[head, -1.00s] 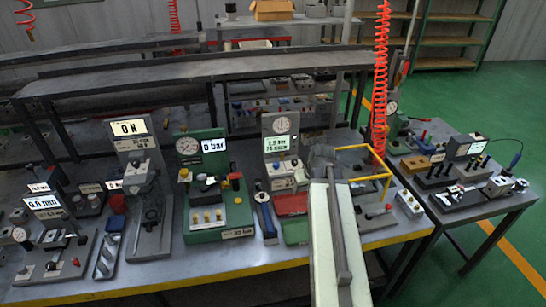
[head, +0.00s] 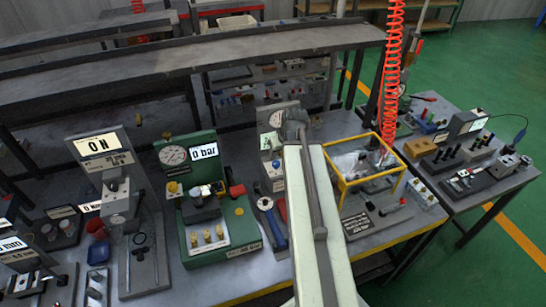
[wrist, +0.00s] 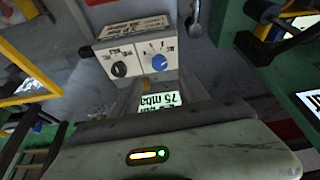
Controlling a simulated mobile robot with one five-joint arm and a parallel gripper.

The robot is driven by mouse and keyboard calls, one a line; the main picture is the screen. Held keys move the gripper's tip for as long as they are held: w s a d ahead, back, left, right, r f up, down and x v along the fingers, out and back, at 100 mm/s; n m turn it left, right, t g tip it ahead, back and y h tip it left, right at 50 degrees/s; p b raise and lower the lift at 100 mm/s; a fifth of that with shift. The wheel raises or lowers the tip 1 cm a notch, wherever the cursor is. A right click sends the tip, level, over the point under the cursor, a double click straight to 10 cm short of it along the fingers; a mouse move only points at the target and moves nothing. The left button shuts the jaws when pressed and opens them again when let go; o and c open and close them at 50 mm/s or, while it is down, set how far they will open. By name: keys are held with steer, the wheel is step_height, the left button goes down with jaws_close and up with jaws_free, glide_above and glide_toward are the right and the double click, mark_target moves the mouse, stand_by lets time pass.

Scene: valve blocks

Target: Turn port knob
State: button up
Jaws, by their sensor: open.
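A grey valve block with a lit, upside-down "75 mba" display (wrist: 160,99) is in the wrist view. A small brass-coloured part (wrist: 147,88) sits between box and display. In the head view the block's gauge panel (head: 272,115) shows beside my arm, which hides much of it. My gripper (wrist: 175,145) shows only as a grey housing with a small light, close to the block. Its fingertips are hidden, and nothing is seen held.
A green block (head: 212,195) with a gauge and "0 bar" display stands left of my arm. Farther left is a grey "0 N" stand (head: 118,200). A yellow frame (head: 362,180) and hanging red coil hose (head: 391,70) are to the right.

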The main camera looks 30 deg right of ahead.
mark_target(276, 163)
steer(key=b+x, duration=0.7)
steer(key=x, duration=0.1)
steer(key=shift+r, duration=0.1)
steer(key=shift+s, duration=0.1)
jaws_close()
